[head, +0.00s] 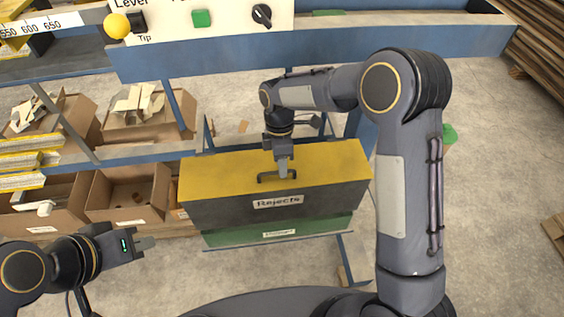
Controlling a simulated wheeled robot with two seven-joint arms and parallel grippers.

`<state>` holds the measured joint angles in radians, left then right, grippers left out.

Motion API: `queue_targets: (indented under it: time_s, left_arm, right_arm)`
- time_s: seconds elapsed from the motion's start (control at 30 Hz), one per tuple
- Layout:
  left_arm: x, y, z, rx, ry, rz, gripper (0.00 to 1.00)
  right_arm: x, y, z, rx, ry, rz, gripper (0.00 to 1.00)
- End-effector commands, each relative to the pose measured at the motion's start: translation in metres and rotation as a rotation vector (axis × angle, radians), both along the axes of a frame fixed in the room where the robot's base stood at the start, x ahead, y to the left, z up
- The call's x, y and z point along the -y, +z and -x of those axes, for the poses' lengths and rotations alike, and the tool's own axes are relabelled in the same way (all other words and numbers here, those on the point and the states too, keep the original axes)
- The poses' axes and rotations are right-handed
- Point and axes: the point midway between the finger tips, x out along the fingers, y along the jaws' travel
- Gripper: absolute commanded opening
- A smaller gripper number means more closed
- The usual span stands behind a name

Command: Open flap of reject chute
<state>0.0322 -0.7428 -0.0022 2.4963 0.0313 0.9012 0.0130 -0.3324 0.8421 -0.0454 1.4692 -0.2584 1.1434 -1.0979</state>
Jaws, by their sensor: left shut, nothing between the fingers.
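The reject chute is a box with a yellow top flap (215,172) and a dark front panel (338,199) labelled "Rejects". The yellow flap lies closed over the box and has a dark handle (263,179) near its front edge. My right gripper (284,174) points down at the handle, overlapping it in the head view. Whether its fingers grip the handle cannot be made out. My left gripper (150,243) is shut and empty, to the lower left of the box and apart from it.
Cardboard boxes (128,192) with scraps stand on shelves at the left. A blue beam (330,50) and a control panel (225,14) with a black knob run above the chute. A green section (230,238) sits below the dark panel. Open floor (500,190) lies at the right.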

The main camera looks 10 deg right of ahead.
Motion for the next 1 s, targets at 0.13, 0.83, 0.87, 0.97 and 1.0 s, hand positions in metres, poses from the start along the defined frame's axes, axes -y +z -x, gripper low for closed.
queue_targets:
  time_s: [0.13, 0.83, 0.87, 0.97, 1.0]
  left_arm:
    - [0.0, 0.0007, 0.0, 0.0, 0.0, 0.0, 0.0]
    - [0.0, 0.0006, 0.0, 0.0, 0.0, 0.0, 0.0]
    - [0.0, 0.0006, 0.0, 0.0, 0.0, 0.0, 0.0]
    - [0.0, 0.0013, 0.0, 0.0, 0.0, 0.0, 0.0]
    - [0.0001, 0.002, 0.0, 0.0, 0.0, 0.0, 0.0]
  right_arm:
    - [0.0002, -0.0057, 0.001, 0.001, -0.001, 0.0, 0.33]
    - [0.0002, -0.0053, 0.0009, 0.001, -0.001, -0.001, 0.0]
    - [0.0002, -0.0052, 0.0008, 0.001, -0.001, -0.001, 0.0]
    - [0.0001, -0.0039, 0.0003, 0.002, -0.001, -0.001, 0.0]
    - [0.0001, -0.0029, -0.0002, 0.002, -0.001, -0.001, 0.0]
